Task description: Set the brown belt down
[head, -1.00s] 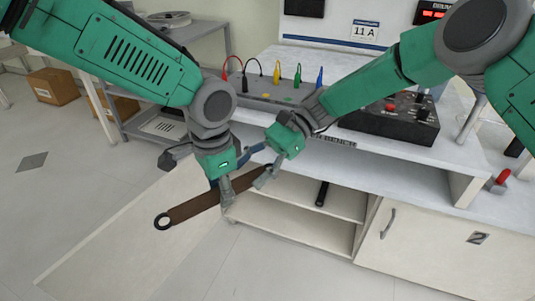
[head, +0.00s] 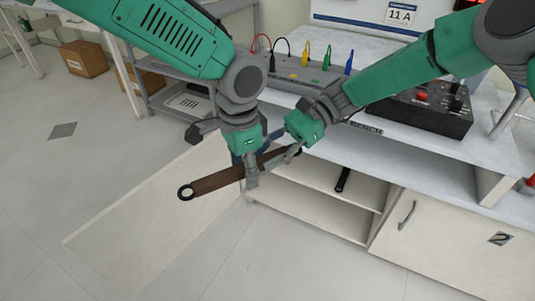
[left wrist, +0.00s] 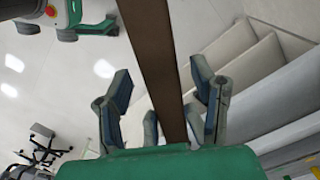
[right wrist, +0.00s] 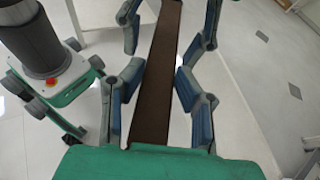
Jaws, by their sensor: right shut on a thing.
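The brown belt (head: 218,180) is a long strip with a black ring at its left end. It is held in the air, tilted, in front of the bench's open shelves. My right gripper (head: 285,157) is shut on it near its right end. My left gripper (head: 250,178) is around the belt's middle; in the left wrist view its fingers (left wrist: 160,95) stand apart on both sides of the belt (left wrist: 155,60), with a gap visible. The right wrist view shows the belt (right wrist: 157,80) running lengthwise between fingers. The belt's right end is hidden by my right gripper.
The white bench (head: 430,150) carries a black control box (head: 425,110) and coloured leads. Below are open shelves (head: 310,212) with a black object (head: 342,180), and a cabinet door (head: 450,240). Cardboard boxes (head: 82,60) stand at far left.

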